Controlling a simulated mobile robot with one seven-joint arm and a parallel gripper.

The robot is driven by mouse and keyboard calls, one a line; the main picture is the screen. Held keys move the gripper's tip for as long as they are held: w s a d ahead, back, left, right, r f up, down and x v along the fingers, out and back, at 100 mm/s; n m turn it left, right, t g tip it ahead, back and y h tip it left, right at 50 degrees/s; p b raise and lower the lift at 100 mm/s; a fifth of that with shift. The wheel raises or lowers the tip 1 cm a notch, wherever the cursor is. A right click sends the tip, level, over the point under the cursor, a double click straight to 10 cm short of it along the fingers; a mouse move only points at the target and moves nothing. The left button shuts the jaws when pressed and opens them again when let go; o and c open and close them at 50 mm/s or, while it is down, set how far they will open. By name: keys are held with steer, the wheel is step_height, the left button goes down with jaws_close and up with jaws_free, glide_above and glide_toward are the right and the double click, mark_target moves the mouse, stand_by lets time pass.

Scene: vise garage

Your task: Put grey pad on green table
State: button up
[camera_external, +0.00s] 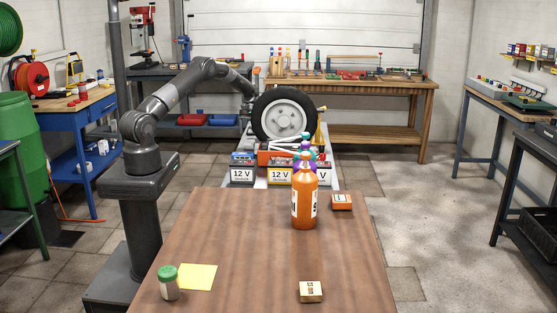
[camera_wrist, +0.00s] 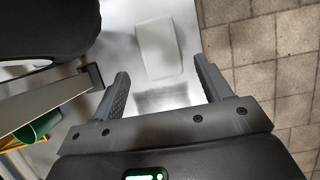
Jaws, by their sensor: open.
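In the wrist view, a pale grey-white pad (camera_wrist: 158,48) with rounded corners lies on a bare metal surface (camera_wrist: 115,15). My gripper (camera_wrist: 163,82) is open and empty above this surface. The pad lies just beyond the fingertips, roughly in line with the gap between them. A darker shadow or reflection shows between the fingers. In the external view my gripper is hidden behind the wheel, and I cannot make out the pad. A table with dark green legs (camera_external: 30,200) is cut off at the left edge; little of its top shows.
A wheel (camera_external: 284,116) stands close to my wrist, with batteries (camera_external: 278,174) in front. The brown table (camera_external: 240,240) holds an orange bottle (camera_external: 304,198), small boxes, a yellow sheet (camera_external: 198,277) and a green-lidded jar (camera_external: 168,283). A green barrel (camera_external: 18,140) and blue workbench (camera_external: 75,115) stand left.

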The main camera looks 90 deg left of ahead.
steer(key=v, duration=0.6)
steer(key=shift+r, duration=0.25)
steer(key=shift+a, duration=0.1)
